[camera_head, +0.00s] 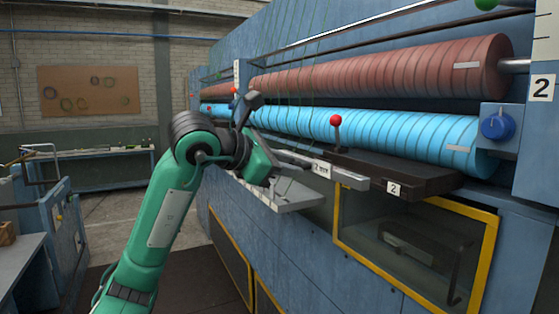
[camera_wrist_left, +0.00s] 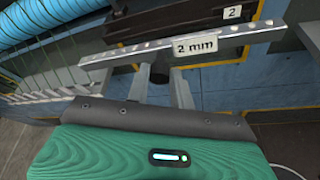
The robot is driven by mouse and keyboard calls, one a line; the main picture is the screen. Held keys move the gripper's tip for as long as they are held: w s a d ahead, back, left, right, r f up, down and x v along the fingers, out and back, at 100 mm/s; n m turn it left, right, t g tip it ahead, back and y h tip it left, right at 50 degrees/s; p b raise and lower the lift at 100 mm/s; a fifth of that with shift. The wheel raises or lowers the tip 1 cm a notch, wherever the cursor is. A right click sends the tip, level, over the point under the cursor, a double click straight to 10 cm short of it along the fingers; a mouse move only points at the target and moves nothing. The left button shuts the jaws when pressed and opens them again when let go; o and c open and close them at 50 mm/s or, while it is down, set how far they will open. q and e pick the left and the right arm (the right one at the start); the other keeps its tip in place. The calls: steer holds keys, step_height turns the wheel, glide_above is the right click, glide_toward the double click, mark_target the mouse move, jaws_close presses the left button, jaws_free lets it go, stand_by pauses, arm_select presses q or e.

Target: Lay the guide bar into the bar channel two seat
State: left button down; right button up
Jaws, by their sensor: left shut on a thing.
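The guide bar (camera_head: 343,174) is a long, thin grey bar with a "2 mm" label. In the left wrist view the bar (camera_wrist_left: 240,34) runs across the top, with a row of small holes or studs along it. My left gripper (camera_head: 272,166) is shut on the bar. In the wrist view its fingers (camera_wrist_left: 160,78) reach the bar left of the label. The dark channel two ledge (camera_head: 430,176), tagged "2", lies behind and right of the bar. The bar's right end overlaps the ledge's left part in the head view; I cannot tell whether they touch. My right gripper is not in view.
A red-knobbed lever (camera_head: 336,121) stands above the ledge. Blue (camera_head: 400,133) and brown (camera_head: 400,72) rollers run behind it. A pale rack (camera_head: 290,197) sits below the bar. A yellow-framed window (camera_head: 412,250) is under the ledge. Open floor lies left.

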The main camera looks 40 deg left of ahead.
mark_target(318, 162)
arm_select(q)
steer(key=w, duration=0.1)
steer(key=w+d+p, duration=0.1)
steer(key=w, duration=0.1)
steer(key=w+d+p, duration=0.1)
steer(key=w, duration=0.1)
steer(key=shift+w+d+r, duration=0.1)
steer(key=shift+w, duration=0.15)
steer(key=shift+w+d+p, duration=0.3)
steer(key=shift+w+p, duration=0.05)
steer(key=shift+w, duration=0.35)
stand_by(0.9)
stand_by(0.3)
steer(key=shift+w+d, duration=0.35)
steer(key=shift+w, duration=0.4)
steer(key=shift+w+d+p, duration=0.3)
steer(key=shift+w, duration=0.4)
steer(key=shift+w+d+p, duration=0.25)
steer(key=shift+w, duration=0.4)
steer(key=shift+w+d, duration=0.1)
steer(key=shift+w, duration=0.1)
steer(key=shift+f+b, duration=0.9)
steer(key=shift+f, duration=0.25)
steer(key=c, duration=1.1)
jaws_free()
steer(key=shift+c, duration=0.2)
